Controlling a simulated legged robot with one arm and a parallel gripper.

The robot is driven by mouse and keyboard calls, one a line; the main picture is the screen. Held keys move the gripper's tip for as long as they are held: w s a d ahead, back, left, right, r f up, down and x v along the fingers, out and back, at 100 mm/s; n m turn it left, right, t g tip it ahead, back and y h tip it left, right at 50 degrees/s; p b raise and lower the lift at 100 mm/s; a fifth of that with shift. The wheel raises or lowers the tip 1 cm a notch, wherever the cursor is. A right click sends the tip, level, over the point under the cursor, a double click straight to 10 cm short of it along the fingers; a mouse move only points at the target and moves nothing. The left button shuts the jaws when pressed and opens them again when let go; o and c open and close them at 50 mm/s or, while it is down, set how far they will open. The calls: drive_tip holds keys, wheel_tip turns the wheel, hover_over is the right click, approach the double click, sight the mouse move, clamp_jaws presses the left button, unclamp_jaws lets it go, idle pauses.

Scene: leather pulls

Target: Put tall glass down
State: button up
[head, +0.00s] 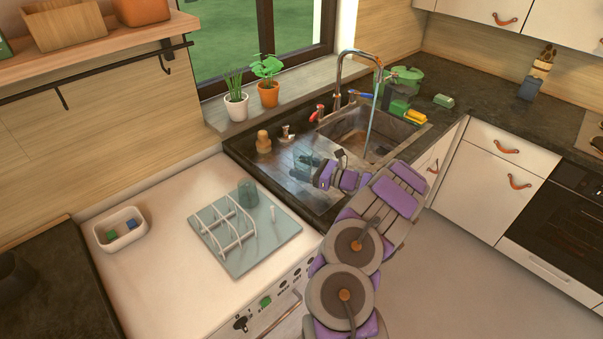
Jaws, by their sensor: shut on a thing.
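My gripper (316,174) is over the drainboard left of the sink basin, shut on a clear bluish tall glass (302,158). The glass is partly hidden by the gripper, and I cannot tell whether its base touches the drainboard (275,170). Another bluish-green glass (247,194) stands at the back of the pale drying rack (250,251) on the white counter.
The sink basin (345,128) lies right of my gripper, with a tall faucet (341,68) running water. A wooden brush (263,141) stands on the drainboard. A white tub (121,229) holds small blocks. Potted plants (268,94) line the sill. White counter around the rack is free.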

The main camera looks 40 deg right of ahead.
sight(302, 170)
drive_tip(key=shift+w+d+f, duration=0.1)
drive_tip(key=shift+d, duration=0.2)
drive_tip(key=shift+w+d+f, duration=0.3)
drive_tip(key=shift+w+d, duration=0.4)
drive_tip(key=shift+d, duration=0.2)
wheel_tip(302, 170, down, 2)
drive_tip(key=shift+w+f+b, duration=0.15)
drive_tip(key=shift+f+b, duration=0.1)
drive_tip(key=shift+b, duration=0.55)
drive_tip(key=shift+a+f, duration=0.15)
drive_tip(key=shift+a, duration=0.1)
drive_tip(key=shift+a+r, duration=0.2)
drive_tip(key=shift+a, duration=0.1)
drive_tip(key=shift+d+f, duration=0.1)
drive_tip(key=shift+f, duration=0.1)
drive_tip(key=o, duration=1.2)
drive_tip(key=shift+d+f, duration=0.15)
drive_tip(key=shift+d, duration=0.2)
drive_tip(key=shift+a, duration=0.2)
drive_tip(key=shift+a, duration=0.1)
